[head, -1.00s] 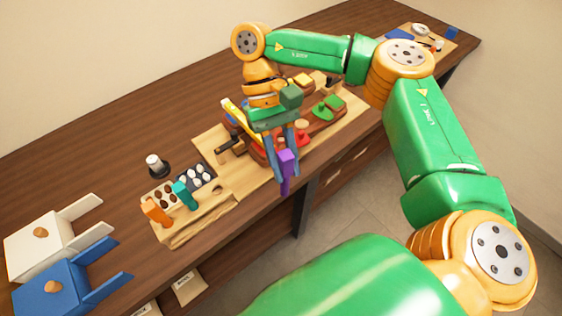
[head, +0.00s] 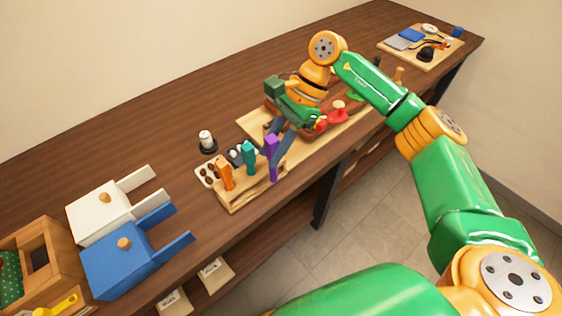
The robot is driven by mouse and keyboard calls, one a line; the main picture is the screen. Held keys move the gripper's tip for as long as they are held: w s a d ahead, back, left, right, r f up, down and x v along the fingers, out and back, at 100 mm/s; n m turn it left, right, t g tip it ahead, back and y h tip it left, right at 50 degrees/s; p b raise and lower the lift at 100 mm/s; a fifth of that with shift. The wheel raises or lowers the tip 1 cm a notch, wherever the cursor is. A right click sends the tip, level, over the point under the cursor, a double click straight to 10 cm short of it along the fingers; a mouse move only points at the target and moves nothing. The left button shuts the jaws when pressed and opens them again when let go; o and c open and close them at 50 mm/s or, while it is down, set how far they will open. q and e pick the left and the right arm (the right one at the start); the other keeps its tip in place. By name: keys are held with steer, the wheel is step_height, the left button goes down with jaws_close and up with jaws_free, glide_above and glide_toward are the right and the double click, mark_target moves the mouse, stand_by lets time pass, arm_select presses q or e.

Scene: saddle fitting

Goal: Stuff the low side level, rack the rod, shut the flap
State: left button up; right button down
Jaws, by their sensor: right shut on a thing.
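My right gripper (head: 275,142) is shut on a purple-handled rod (head: 271,158), held upright at the right end of a wooden rack (head: 235,205). I cannot tell whether the rod sits in the rack or just in front of it. An orange handle (head: 227,178) and a teal handle (head: 249,158) stand in the rack. The saddle work lies behind my right gripper and is mostly hidden; only red parts (head: 338,113) and a green part (head: 355,95) show. I cannot make out the flap or the low side. My left gripper is not in view.
A tray of brown and white pieces (head: 207,174) lies behind the rack, near a white spool (head: 206,141). White (head: 100,213) and blue (head: 122,262) knobbed boxes and a wooden box (head: 60,250) stand left. A tool board (head: 428,60) lies far right.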

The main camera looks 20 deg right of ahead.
steer(key=w+d+m+t+h+b, duration=0.1)
steer(key=w+m+t, duration=0.4)
steer(key=m, duration=0.6)
steer(key=shift+w+d+r+t+h+b, duration=0.25)
steer(key=shift+w+d+t+b, duration=0.2)
steer(key=shift+w+b, duration=0.4)
steer(key=shift+w+f, duration=0.15)
step_height(320, 180, down, 6)
steer(key=b, duration=0.5)
stand_by(0.7)
steer(key=c, duration=0.6)
jaws_free()
steer(key=shift+o, duration=0.2)
